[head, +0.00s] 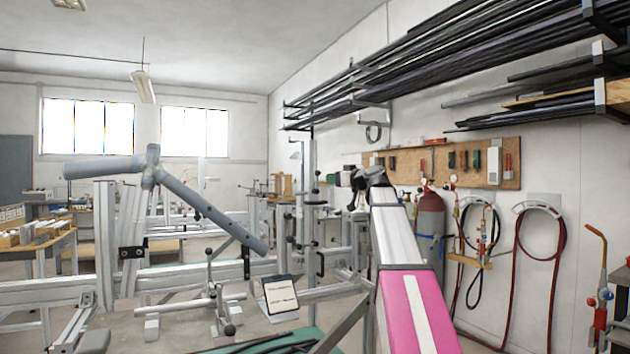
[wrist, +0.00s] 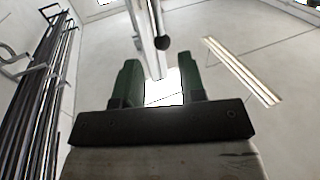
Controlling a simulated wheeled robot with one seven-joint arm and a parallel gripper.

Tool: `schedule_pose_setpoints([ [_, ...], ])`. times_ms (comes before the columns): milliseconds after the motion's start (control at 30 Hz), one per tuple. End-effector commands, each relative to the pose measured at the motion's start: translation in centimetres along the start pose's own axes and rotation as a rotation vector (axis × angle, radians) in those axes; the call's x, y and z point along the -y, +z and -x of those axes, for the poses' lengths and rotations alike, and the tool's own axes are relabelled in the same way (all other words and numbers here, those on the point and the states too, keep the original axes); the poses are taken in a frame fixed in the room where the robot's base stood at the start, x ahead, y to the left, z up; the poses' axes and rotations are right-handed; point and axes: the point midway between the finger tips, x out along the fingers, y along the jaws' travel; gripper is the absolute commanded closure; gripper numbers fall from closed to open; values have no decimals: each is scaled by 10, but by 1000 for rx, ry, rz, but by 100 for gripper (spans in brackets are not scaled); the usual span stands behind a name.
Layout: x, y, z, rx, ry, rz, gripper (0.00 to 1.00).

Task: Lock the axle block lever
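My gripper (head: 362,186) is at the end of my white and pink arm, beside the upright jig post (head: 311,160) in the head view. Its fingers are mostly hidden there. In the wrist view my gripper (wrist: 158,78) has two green fingers, apart, with nothing held between them. A thin lever with a black ball knob (wrist: 162,43) shows beyond the fingertips, apparently apart from them. In the head view several ball-knob levers sit on the jig, including one at the lower middle (head: 229,329). I cannot tell which is the axle block lever or whether it is locked.
Grey-blue frame tubes (head: 205,200) sit on the jig at left. A small sign (head: 280,296) stands at the front. Long bars lie on a wall rack (head: 440,60) at upper right. A gas cylinder (head: 431,215) and hoses are by the right wall.

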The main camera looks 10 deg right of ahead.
Motion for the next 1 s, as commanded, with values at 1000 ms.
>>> schedule_pose_setpoints([
  [1000, 0, 1, -91, 2, 0, -1, 79],
])
